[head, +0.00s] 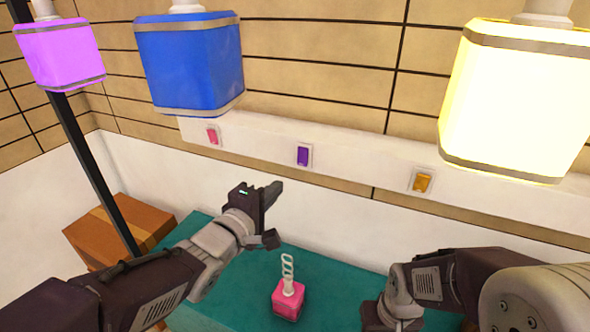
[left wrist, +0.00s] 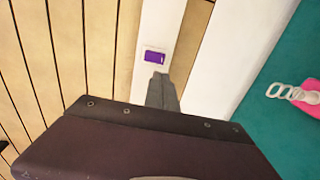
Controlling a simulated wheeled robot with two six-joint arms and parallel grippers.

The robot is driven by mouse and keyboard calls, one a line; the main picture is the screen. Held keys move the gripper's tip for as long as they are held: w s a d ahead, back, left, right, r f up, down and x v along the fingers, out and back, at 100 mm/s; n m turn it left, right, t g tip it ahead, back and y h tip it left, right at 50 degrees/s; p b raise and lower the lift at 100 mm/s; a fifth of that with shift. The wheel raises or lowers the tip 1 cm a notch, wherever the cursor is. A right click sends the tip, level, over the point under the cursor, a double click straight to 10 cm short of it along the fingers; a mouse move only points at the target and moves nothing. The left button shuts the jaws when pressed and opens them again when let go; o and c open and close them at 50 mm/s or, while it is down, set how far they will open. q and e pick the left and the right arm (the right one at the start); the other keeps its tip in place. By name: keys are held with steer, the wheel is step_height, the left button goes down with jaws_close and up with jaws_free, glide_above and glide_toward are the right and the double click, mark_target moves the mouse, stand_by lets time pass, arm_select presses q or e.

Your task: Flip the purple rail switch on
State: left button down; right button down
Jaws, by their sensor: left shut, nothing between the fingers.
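The purple rail switch (head: 303,155) is a small purple rocker in a white plate on the white wall rail, between a pink and an orange switch. It also shows in the left wrist view (left wrist: 155,56), just beyond the fingertips. My left gripper (head: 275,190) is shut and empty, below and slightly left of the purple switch in the head view. In the left wrist view its closed fingers (left wrist: 161,82) point toward the switch, with a small gap in the picture. My right arm shows at the lower right of the head view, but its fingers cannot be made out.
A pink switch (head: 213,136) and an orange switch (head: 422,181) flank it on the rail. Purple (head: 60,52), blue (head: 190,62) and glowing yellow (head: 512,100) lamps hang above. A pink lamp-like object (head: 288,300) lies on the teal table (head: 235,290).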

arm_select(q)
glide_toward(302, 162)
steer(key=x, duration=0.7)
steer(key=shift+b, duration=0.3)
steer(key=shift+s, duration=0.1)
